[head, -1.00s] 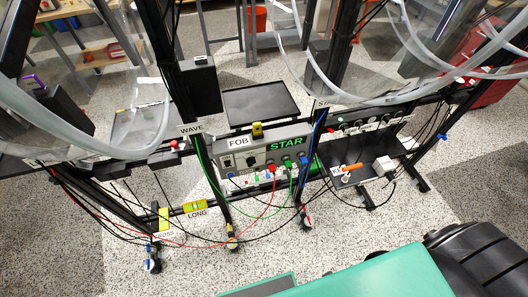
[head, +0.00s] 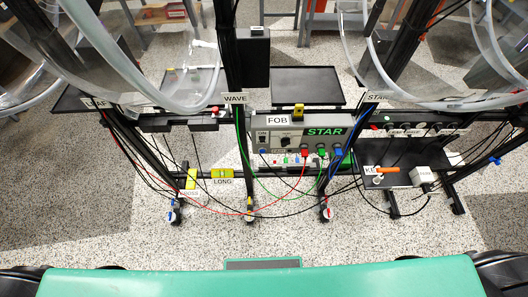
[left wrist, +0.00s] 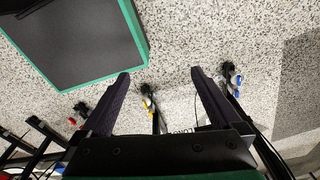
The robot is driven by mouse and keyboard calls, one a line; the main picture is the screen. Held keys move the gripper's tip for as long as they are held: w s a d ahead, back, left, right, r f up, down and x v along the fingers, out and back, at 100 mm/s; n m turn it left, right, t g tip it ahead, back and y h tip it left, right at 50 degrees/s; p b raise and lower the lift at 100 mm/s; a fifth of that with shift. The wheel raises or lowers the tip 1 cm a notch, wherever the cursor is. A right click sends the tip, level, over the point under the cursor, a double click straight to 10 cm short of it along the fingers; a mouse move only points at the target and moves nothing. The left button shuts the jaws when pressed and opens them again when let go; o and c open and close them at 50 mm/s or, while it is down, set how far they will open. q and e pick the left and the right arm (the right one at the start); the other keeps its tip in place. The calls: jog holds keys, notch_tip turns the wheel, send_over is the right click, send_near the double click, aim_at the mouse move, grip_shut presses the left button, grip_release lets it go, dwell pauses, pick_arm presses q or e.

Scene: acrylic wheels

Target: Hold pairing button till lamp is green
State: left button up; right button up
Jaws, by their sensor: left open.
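A grey control box (head: 350,122) with a green STAR sign stands on the rack in the head view. I cannot make out the pairing button. My left gripper (left wrist: 160,73) is open and empty above the speckled floor. My right gripper is not in view.
Red, green and black cables loop below the box. A black shelf (head: 400,178) at right holds an orange-handled item (head: 387,170) and a white block (head: 425,177). Floor before the rack is clear.

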pick_arm(q)
jog(key=shift+c, duration=0.2)
grip_shut()
dwell(1.7)
